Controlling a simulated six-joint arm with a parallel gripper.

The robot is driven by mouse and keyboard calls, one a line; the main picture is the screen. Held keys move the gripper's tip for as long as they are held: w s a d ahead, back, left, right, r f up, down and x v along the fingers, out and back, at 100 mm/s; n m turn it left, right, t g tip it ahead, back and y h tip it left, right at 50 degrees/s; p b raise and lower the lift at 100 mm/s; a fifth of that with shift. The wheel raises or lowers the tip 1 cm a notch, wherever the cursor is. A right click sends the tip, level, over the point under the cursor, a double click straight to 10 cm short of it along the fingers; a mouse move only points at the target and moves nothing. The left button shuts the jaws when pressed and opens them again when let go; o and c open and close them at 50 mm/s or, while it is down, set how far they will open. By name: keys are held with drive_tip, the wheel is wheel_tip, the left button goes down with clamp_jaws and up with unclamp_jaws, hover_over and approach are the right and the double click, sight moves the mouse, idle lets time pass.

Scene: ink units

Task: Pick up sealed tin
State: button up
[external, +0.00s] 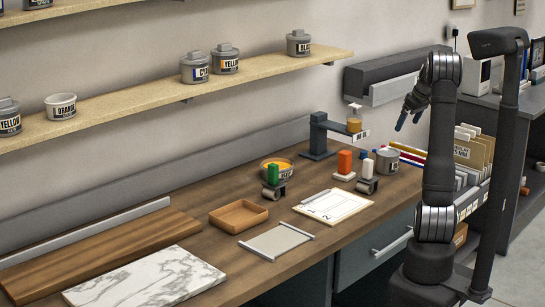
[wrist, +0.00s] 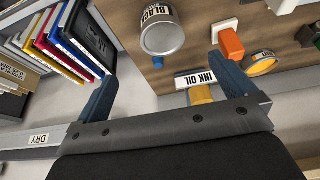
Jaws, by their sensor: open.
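My gripper (external: 409,119) is open and empty, raised above the bench's right end. Its two blue fingers also show in the wrist view (wrist: 166,88), apart from the black-labelled tin.
An ORANGE cup (external: 61,106) on the shelf has no lid. The bench holds an open bowl (external: 285,171), an orange block-shaped item (external: 345,162), a clipboard (external: 333,204), a brown tray (external: 238,215) and an INK OIL dispenser (external: 318,135). File folders (external: 473,150) stand at the right.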

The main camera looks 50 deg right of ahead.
sight(389, 153)
drive_tip(key=shift+w, duration=0.1)
drive_tip(key=w+f+m, duration=0.2)
drive_tip(key=f, duration=0.2)
drive_tip(key=w+a+f+m+g+h, duration=0.1)
drive_tip(key=w+f+m, duration=0.1)
drive_tip(key=f, duration=0.2)
drive_tip(key=w+f+m, duration=0.2)
drive_tip(key=f, duration=0.2)
drive_tip(key=shift+w+a+f+g+h, duration=0.1)
drive_tip(key=shift+w+a+g+h, duration=0.05)
drive_tip(key=shift+w+g+h, duration=0.2)
drive_tip(key=shift+d+x, duration=0.15)
drive_tip(key=shift+x, duration=1.35)
drive_tip(key=shift+d+x, duration=0.15)
drive_tip(key=shift+x, duration=1.4)
drive_tip(key=shift+w, duration=0.1)
drive_tip(key=c, duration=1.2)
drive_tip(key=shift+r, duration=0.2)
